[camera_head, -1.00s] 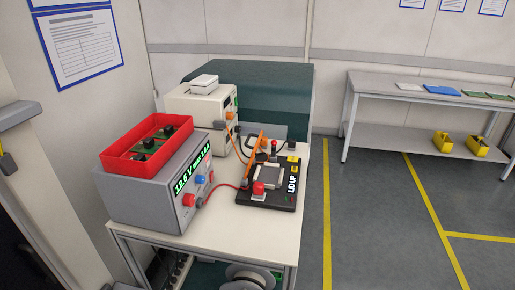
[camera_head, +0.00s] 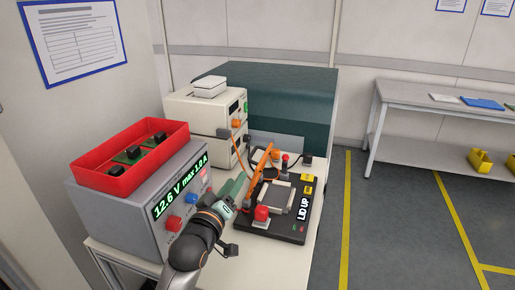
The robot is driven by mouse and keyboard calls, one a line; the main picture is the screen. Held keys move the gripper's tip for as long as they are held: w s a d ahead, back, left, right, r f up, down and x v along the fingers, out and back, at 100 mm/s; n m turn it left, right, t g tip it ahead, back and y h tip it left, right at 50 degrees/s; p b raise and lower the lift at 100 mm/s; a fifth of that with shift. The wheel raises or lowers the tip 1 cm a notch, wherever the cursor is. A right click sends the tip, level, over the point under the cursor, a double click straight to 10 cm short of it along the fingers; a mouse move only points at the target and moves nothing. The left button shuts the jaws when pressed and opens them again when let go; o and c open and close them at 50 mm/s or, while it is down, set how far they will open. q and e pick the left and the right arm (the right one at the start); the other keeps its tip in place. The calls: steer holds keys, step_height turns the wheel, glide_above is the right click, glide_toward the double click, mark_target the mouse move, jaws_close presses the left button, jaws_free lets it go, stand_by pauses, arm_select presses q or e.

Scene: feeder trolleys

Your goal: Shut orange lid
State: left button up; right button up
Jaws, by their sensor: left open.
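The orange lid (camera_head: 260,166) stands raised, seen nearly edge-on, on the left side of the black test fixture (camera_head: 265,222). The fixture's display (camera_head: 303,202) reads "LID UP", and a red knob (camera_head: 262,212) sits at its front. My left gripper (camera_head: 232,190) comes in from the bottom, just left of the fixture and in front of the lid. It is open, with nothing seen between its fingers. Its fingertips are partly hard to make out. My right gripper is not in view.
A grey power supply (camera_head: 150,212) with a red bin (camera_head: 133,160) on top stands close left of my arm. Cream instruments (camera_head: 205,110) stand behind. A cable runs near the lid. Floor to the right is free, before a grey table (camera_head: 440,100).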

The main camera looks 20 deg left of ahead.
mark_target(248, 161)
arm_select(q)
steer(key=w, duration=1.2)
steer(key=shift+w+d, duration=0.25)
steer(key=shift+w, duration=0.05)
steer(key=shift+r, duration=0.1)
jaws_close()
